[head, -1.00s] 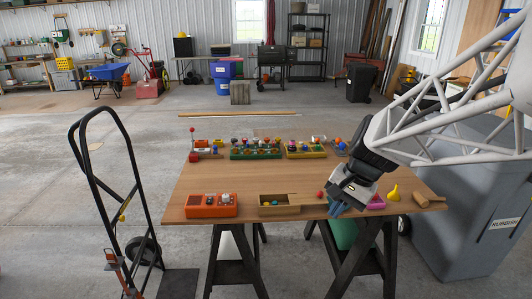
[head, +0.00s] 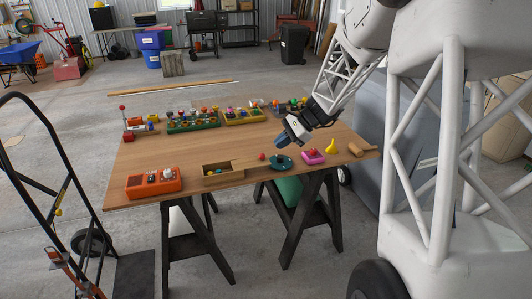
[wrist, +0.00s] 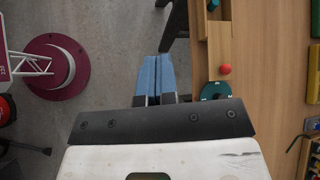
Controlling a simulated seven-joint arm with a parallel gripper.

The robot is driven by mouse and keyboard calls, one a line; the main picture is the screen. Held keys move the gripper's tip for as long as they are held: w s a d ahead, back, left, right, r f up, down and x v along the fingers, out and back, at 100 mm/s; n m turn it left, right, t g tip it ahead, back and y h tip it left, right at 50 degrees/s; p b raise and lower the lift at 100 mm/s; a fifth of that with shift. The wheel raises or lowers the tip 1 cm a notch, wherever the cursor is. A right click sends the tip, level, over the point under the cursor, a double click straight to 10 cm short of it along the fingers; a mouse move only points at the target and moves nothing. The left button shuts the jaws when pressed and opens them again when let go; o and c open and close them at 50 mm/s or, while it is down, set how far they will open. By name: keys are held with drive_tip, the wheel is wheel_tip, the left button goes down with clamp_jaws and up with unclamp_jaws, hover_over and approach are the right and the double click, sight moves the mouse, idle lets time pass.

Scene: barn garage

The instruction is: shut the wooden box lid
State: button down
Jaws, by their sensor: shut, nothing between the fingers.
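The wooden box (head: 206,182) stands near the front edge of the table. Its left part is open and small coloured balls show inside. A paler wooden piece covers or fills its right part; I cannot tell clearly whether this is the lid. In the wrist view, part of the box (wrist: 202,28) shows at the top, right of the fingers. My gripper (head: 279,147) is shut and empty, to the right of the box and apart from it, raised above the table. Its blue fingertips (wrist: 155,60) lie together in the wrist view, seen against the floor.
A red ball (head: 262,156) and a teal round thing (head: 280,163) lie between the box and a pink tray (head: 312,158). A yellow thing (head: 332,147) and a wooden mallet (head: 357,150) are farther right. An orange box (head: 153,183) stands left. The table's middle is fairly clear.

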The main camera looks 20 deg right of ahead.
drive_tip(key=w+d+f+m+t+y, duration=0.2)
drive_tip(key=w+d+f+m+t, duration=0.2)
drive_tip(key=w+d+f+m, duration=0.3)
drive_tip(key=w+d+f, duration=0.5)
drive_tip(key=w+d, duration=0.1)
drive_tip(key=d, duration=0.1)
drive_tip(key=shift+w+d+f+m+y, duration=0.15)
drive_tip(key=shift+f+m+y, duration=0.15)
drive_tip(key=shift+y, duration=0.1)
drive_tip(key=x, duration=1.4)
drive_tip(key=shift+r, duration=0.1)
